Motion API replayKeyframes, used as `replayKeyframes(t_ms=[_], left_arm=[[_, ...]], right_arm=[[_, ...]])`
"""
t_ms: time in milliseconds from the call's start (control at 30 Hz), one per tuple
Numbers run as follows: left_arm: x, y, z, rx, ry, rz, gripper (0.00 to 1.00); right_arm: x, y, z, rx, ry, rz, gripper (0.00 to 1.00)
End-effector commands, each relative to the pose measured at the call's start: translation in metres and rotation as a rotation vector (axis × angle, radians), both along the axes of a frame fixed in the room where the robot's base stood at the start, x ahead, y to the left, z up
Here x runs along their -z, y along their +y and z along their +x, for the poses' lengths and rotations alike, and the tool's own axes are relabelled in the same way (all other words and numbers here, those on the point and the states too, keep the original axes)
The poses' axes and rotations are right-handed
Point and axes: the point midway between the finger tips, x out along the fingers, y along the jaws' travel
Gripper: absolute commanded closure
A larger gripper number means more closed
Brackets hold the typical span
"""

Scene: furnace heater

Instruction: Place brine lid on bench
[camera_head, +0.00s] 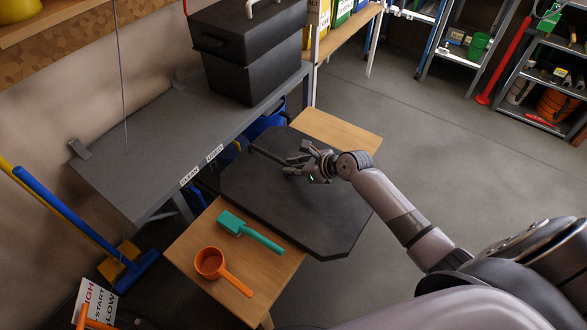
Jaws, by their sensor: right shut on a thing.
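The brine lid (285,213) is a large dark flat panel with cut corners and a raised bar handle (269,159) on top. It lies over the middle of the wooden bench (178,253) and overhangs its right side. I cannot tell whether it rests on the wood or hovers just above it. My right gripper (306,167) is over the lid's upper part, shut on the lid at its handle; the exact contact is partly hidden by the fingers. My left gripper is not in view.
An orange scoop (210,263) and a teal brush (250,232) lie on the bench's near end. A grey labelled table (150,150) holding a black box (252,65) stands beside it. A blue-handled broom (70,220) leans left.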

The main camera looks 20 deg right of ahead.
Motion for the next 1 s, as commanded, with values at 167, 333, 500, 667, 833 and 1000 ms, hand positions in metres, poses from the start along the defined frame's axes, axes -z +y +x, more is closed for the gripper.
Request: replayKeyframes(t_ms=[167,333,500,667,833,1000], left_arm=[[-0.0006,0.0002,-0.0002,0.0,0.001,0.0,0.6],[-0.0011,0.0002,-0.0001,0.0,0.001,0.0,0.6],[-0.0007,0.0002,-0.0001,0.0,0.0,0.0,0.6],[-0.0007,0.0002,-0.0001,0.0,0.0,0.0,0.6],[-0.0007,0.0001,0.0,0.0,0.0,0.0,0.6],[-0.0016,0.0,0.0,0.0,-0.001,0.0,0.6]], right_arm=[[-0.003,-0.0001,0.0014,0.0,-0.006,0.0,1.0],[0.001,0.0001,0.0003,-0.001,-0.001,0.0,0.88],[0.001,-0.0001,0.0003,-0.001,-0.002,-0.001,0.76],[0.001,-0.0001,0.0003,-0.001,-0.001,0.0,0.68],[0.001,-0.0001,0.0003,-0.001,-0.001,0.0,0.68],[-0.0021,-0.0006,-0.0008,-0.001,0.0,-0.001,0.68]])
